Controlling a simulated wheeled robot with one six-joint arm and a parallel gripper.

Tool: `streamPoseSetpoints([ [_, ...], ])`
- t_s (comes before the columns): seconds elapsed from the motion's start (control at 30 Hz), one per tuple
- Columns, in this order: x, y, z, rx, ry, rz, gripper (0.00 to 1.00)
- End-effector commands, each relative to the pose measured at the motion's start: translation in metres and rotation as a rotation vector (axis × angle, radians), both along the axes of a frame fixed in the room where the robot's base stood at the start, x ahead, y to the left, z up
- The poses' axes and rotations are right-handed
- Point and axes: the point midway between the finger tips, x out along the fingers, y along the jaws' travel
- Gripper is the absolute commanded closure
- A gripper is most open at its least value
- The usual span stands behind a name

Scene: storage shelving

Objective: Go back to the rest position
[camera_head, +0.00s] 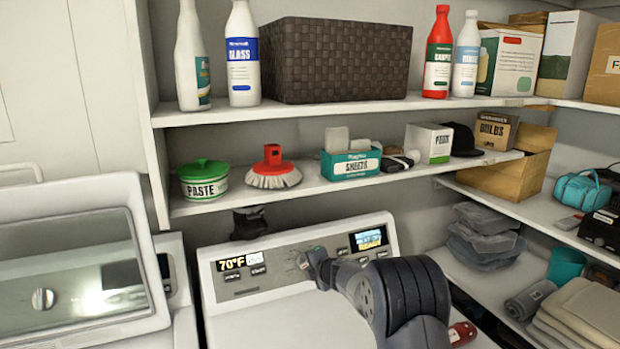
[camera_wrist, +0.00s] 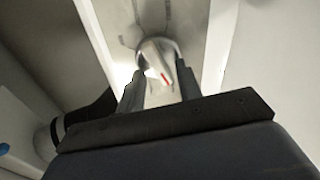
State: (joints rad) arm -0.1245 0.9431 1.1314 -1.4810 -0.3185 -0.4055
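My arm reaches over the white machine (camera_head: 290,270) at the lower middle of the head view. My gripper (camera_head: 312,262) is at the machine's control panel (camera_head: 240,285), next to a round dial (camera_head: 301,260). In the wrist view my gripper's two dark fingers (camera_wrist: 158,85) stand apart. A silver knob with a red mark (camera_wrist: 155,60) shows between and just beyond the fingertips. I cannot tell whether the fingers touch it. No carried object shows in the gripper.
Above is a shelf (camera_head: 330,190) with a green-lidded paste tub (camera_head: 203,182), a red brush (camera_head: 273,170) and a teal box (camera_head: 350,164). A second machine with a glass lid (camera_head: 75,270) stands left. Shelves with folded cloths (camera_head: 585,310) are right. A red item (camera_head: 462,333) lies beside my arm.

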Motion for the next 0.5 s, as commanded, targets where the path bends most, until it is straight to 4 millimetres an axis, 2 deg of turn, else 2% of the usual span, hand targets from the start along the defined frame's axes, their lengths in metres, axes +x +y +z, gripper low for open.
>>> streamPoseSetpoints([
  [0.2,0.0003,0.0000,0.0004,0.186,0.077,-0.093,0.66],
  [0.5,0.0007,0.0001,0.0018,0.336,0.141,-0.170,0.66],
])
